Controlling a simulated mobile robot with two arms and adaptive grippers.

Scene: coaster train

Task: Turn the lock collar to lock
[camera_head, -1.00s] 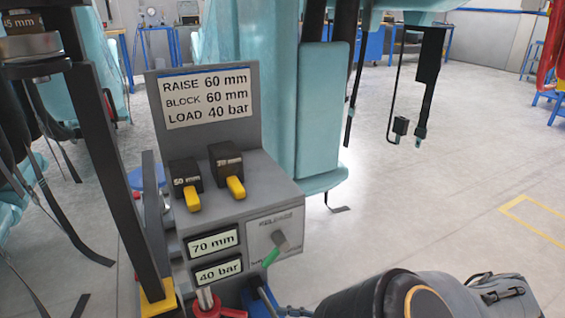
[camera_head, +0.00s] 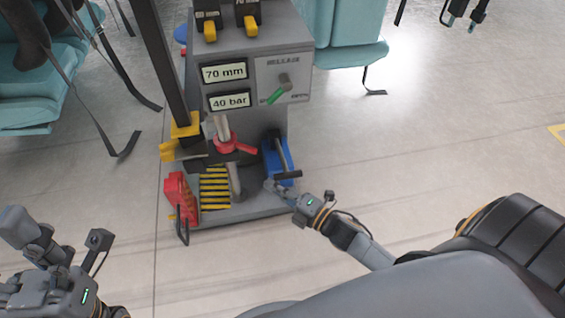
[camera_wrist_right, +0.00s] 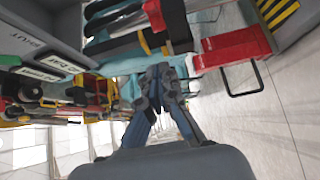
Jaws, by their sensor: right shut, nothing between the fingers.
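The red lock collar (camera_head: 228,146), with a lever pointing right, sits around a grey post (camera_head: 220,126) on the front of the stand. My right gripper (camera_head: 273,186) is shut and empty, below and right of the collar, close to the front of the blue unit (camera_head: 272,158). I cannot tell whether it touches that unit. In the right wrist view the shut fingers (camera_wrist_right: 163,72) show with nothing between them. My left gripper (camera_head: 40,250) is at the lower left, away from the stand; its finger opening is unclear.
Open floor (camera_head: 400,190) lies to the right.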

